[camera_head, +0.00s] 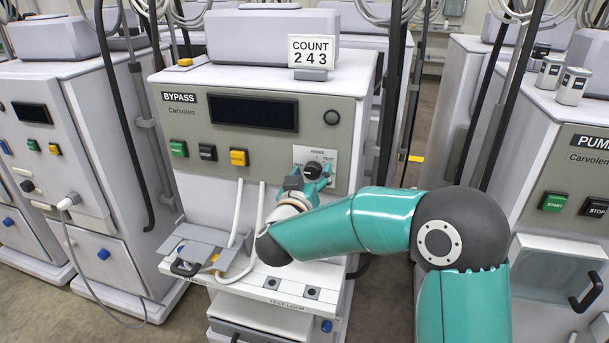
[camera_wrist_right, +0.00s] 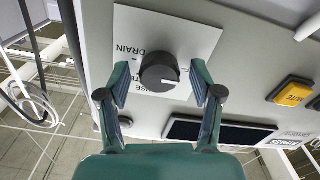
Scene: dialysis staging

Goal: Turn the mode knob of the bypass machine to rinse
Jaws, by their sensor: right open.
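The mode knob (camera_head: 312,169) is dark and round, on a pale label plate on the front panel of the bypass machine (camera_head: 270,77). My right gripper (camera_head: 311,175) is at the knob and partly hides it. In the right wrist view, the knob (camera_wrist_right: 158,70) sits between the two open fingers of my right gripper (camera_wrist_right: 160,78), with a gap on each side. A white mark on the knob points toward the lower right of that view. DRAIN is readable on the plate; another label ending in SE is partly hidden. My left gripper is not in view.
Green, black and yellow buttons (camera_head: 239,157) sit left of the knob, below a dark display (camera_head: 253,112). A COUNT 243 sign (camera_head: 311,51) stands on top. White tubes hang over the machine's front tray. The pump machine (camera_head: 570,150) stands at right.

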